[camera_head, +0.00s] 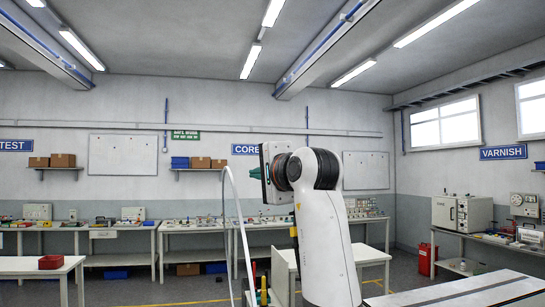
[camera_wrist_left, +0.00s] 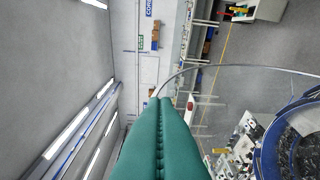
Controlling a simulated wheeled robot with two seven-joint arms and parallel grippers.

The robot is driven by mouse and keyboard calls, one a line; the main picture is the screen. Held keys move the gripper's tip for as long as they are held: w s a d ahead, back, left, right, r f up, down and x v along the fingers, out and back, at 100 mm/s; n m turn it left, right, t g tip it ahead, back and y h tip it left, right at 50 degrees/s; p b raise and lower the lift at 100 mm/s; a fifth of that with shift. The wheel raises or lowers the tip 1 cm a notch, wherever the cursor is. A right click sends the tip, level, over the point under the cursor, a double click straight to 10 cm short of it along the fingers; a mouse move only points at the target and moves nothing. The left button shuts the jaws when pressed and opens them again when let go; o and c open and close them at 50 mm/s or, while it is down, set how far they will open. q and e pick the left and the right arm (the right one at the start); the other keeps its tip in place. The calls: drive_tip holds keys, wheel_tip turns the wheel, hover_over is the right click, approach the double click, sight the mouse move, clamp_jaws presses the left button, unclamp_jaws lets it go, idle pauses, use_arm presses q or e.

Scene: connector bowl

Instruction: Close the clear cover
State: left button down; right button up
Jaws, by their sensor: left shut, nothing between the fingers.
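The clear cover (camera_head: 236,215) shows in the head view as a thin pale arc, standing raised and left of my arm. In the left wrist view its curved edge (camera_wrist_left: 240,66) runs from near my fingertips to the right border. A blue-rimmed bowl (camera_wrist_left: 264,140) is at the lower right of that view, partly cut off. My left gripper (camera_wrist_left: 160,101) is shut and empty, with its two teal fingers together. In the head view the left hand (camera_head: 258,173) is small, just right of the arc's top. Contact with the cover cannot be told. My right gripper is not in view.
Several grey and white connector parts (camera_wrist_left: 240,145) lie beside the bowl. A red bin (camera_head: 51,262) sits on a white table at the left. Workbenches (camera_head: 200,226) line the back wall, and a white oven (camera_head: 462,213) stands at the right.

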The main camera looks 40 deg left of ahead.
use_arm(q)
drive_tip(key=s, duration=0.1)
drive_tip(key=s+a, duration=0.1)
drive_tip(key=s+p, duration=0.1)
drive_tip(key=shift+s+a, duration=0.1)
drive_tip(key=shift+a, duration=0.2)
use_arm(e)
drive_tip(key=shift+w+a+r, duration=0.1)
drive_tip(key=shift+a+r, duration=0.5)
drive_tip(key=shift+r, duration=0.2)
use_arm(q)
drive_tip(key=shift+s, duration=0.1)
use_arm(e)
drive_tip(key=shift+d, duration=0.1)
